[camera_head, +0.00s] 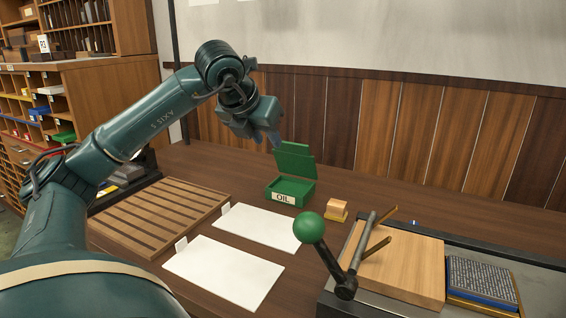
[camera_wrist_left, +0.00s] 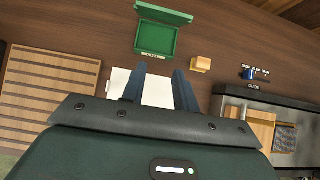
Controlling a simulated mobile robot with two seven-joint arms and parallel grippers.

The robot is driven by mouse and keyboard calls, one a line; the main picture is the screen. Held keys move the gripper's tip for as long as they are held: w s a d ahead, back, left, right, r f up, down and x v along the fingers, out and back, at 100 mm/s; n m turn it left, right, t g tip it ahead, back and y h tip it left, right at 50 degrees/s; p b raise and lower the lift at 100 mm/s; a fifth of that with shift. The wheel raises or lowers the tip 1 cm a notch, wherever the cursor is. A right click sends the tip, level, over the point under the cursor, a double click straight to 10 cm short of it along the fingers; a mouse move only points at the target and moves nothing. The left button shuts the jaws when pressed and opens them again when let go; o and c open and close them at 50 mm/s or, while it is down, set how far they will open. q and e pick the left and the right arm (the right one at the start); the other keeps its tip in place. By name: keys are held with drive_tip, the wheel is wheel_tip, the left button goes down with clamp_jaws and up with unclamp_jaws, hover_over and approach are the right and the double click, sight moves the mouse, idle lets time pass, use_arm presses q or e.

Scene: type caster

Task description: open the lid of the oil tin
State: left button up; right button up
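The green oil tin (camera_head: 290,192) stands on the table with an "OIL" label on its front. Its green lid (camera_head: 295,162) is raised, standing up at the back of the tin. The tin (camera_wrist_left: 157,40) and the raised lid (camera_wrist_left: 163,13) also show in the left wrist view. My left gripper (camera_head: 266,140) is above and a little left of the lid, apart from it in the wrist view. Its two fingers (camera_wrist_left: 157,85) are spread with nothing between them. My right gripper is not in view.
A small wooden block (camera_head: 337,209) stands right of the tin. White sheets (camera_head: 225,270) and a slatted wooden rack (camera_head: 160,212) lie to the front and left. A lever with a green knob (camera_head: 310,227) rises in front of a wooden board (camera_head: 400,265). Panelling (camera_head: 400,130) closes off the back.

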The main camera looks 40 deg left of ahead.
sight(294, 160)
use_arm(q)
drive_tip(key=shift+w+f, duration=0.2)
drive_tip(key=shift+f, duration=0.05)
drive_tip(key=shift+c, duration=0.8)
drive_tip(key=x, duration=0.8)
drive_tip(key=shift+w+f+b, duration=0.15)
drive_tip(key=shift+b, duration=0.15)
clamp_jaws()
drive_tip(key=w, duration=0.1)
drive_tip(key=w+a, duration=0.1)
drive_tip(key=w+r+p, duration=0.1)
drive_tip(key=w, duration=0.1)
drive_tip(key=shift+a+r, duration=0.1)
drive_tip(key=shift+a, duration=0.15)
